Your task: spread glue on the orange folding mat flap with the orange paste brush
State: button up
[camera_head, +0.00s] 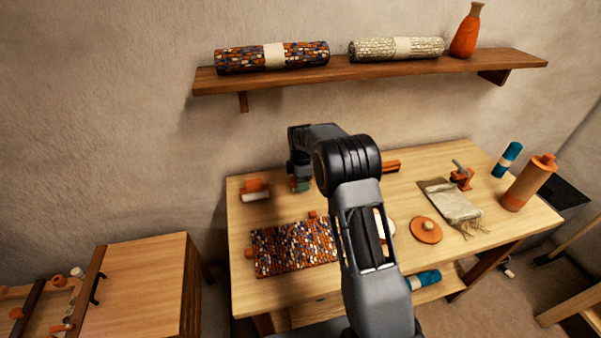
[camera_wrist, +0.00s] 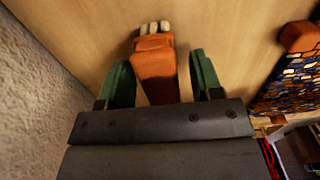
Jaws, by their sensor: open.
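The orange paste brush (camera_wrist: 155,70) lies on the table between my gripper's green fingers in the wrist view, its pale bristles pointing to the top of the picture. My gripper (camera_wrist: 161,82) is open, with a gap on both sides of the brush. The patterned woven mat (camera_head: 292,248) lies in front of my gripper.
An orange and white tool (camera_head: 255,188) lies left of my gripper. Right on the table (camera_head: 400,196) are a round orange lid (camera_head: 426,230), a grey cloth (camera_head: 452,205), a blue roll (camera_head: 507,160) and an orange cylinder (camera_head: 528,184). A shelf (camera_head: 370,70) hangs above. My arm hides the table's middle.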

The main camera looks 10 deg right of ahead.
jog(key=shift+f, duration=0.45)
jog(key=c, duration=0.9)
jog(key=o, duration=0.5)
jog(key=shift+o, duration=0.2)
jog(key=shift+r, duration=0.1)
jog(key=shift+r+p, duration=0.4)
jog(key=shift+r, duration=0.1)
